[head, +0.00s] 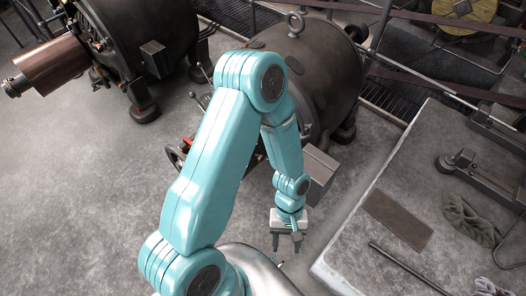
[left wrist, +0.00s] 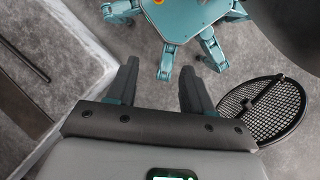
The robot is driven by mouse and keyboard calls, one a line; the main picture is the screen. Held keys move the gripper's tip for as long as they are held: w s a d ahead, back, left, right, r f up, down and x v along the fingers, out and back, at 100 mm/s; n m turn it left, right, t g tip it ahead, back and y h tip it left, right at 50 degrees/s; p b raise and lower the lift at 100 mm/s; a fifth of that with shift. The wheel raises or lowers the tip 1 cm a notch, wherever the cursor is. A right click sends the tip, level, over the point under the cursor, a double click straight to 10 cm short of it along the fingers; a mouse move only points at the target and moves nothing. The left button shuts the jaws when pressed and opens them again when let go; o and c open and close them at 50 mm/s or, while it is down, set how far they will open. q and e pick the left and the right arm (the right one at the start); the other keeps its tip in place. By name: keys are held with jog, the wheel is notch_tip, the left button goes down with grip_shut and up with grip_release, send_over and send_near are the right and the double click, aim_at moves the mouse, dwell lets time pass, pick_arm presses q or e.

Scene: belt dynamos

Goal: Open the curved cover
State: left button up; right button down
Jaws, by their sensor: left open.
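The large dark dynamo (head: 322,75) stands behind my left arm, with an eye ring on top; my arm hides part of its front. I cannot clearly single out a curved cover on it. My left gripper (head: 287,242) points down over the floor, in front of the dynamo and left of the grey slab. Its fingers are apart with nothing between them, as the left wrist view (left wrist: 159,85) also shows. A round dark mesh disc (left wrist: 262,108) lies right of the fingers there, apart from them. My right gripper is not in view.
A grey box (head: 319,174) sits beside the dynamo, close behind my left gripper. The raised grey slab (head: 358,245) at right carries a brown plate (head: 397,219), a rod (head: 403,267) and a crumpled cloth (head: 470,220). Another dynamo (head: 150,30) stands at upper left. The left floor is clear.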

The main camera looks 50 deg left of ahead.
pick_arm(q)
jog(key=w+a+r+n+t+y+b, duration=0.1)
jog(key=w+a+r+n+b, duration=0.3)
jog(key=w+a, duration=0.4)
jog(key=n+t+y+b, duration=0.3)
jog(key=n+t+b, duration=0.2)
jog(key=b, duration=0.1)
send_near(260, 156)
jog(key=f+b, duration=0.1)
jog(key=f, duration=0.2)
jog(key=w+f+b, duration=0.1)
jog(key=f, duration=0.2)
jog(key=f+b, duration=0.1)
jog(key=f, duration=0.2)
jog(key=shift+w+d+b, duration=0.2)
jog(key=shift+w+b, duration=0.05)
jog(key=shift+b, duration=0.1)
jog(key=shift+c, duration=0.3)
